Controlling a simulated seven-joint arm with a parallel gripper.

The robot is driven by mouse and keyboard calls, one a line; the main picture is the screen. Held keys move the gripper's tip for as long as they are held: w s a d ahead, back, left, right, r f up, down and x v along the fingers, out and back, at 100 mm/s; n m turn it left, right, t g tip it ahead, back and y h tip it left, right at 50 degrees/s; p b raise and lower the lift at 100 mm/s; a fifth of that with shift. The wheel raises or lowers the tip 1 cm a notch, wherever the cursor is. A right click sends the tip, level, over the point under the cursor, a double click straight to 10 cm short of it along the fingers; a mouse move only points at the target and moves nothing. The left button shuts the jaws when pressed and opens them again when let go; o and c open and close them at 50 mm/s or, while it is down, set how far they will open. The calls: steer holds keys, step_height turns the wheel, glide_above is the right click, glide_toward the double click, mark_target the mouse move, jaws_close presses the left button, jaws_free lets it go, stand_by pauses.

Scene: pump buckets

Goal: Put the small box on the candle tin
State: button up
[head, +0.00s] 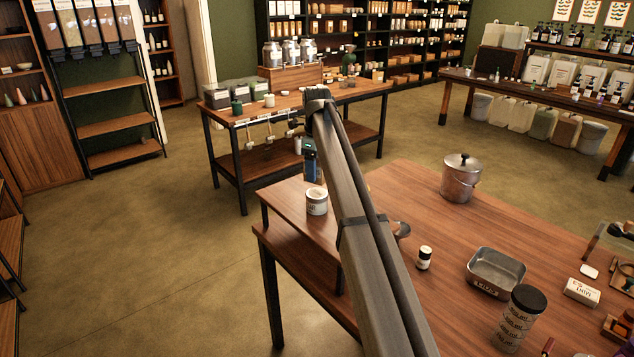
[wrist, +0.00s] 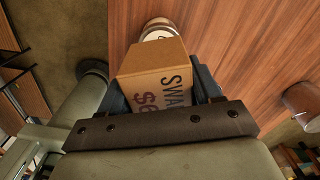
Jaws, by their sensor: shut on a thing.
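The small box (wrist: 152,62) is brown cardboard with dark printed lettering. In the wrist view my gripper (wrist: 162,86) is shut on it, with a dark finger on either side. The candle tin is a short round pale tin (head: 317,202) on the raised wooden shelf at the left end of the table in the head view. In the wrist view the tin (wrist: 158,29) shows just beyond the box's far edge, partly hidden by it. In the head view my gripper (head: 312,166) is above and behind the tin, and I cannot make out the box there.
A metal pot (head: 460,178), a small dark-capped bottle (head: 424,258), a metal tray (head: 495,271) and a dark-lidded jar (head: 519,318) stand on the table right of my arm. Another table (head: 345,95) with goods is behind. The raised shelf around the tin looks clear.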

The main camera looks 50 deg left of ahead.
steer(key=shift+f, duration=2.15)
steer(key=shift+f, duration=0.15)
steer(key=o, duration=1.1)
steer(key=shift+c, duration=0.2)
step_height(320, 180, up, 12)
steer(key=shift+r, duration=0.15)
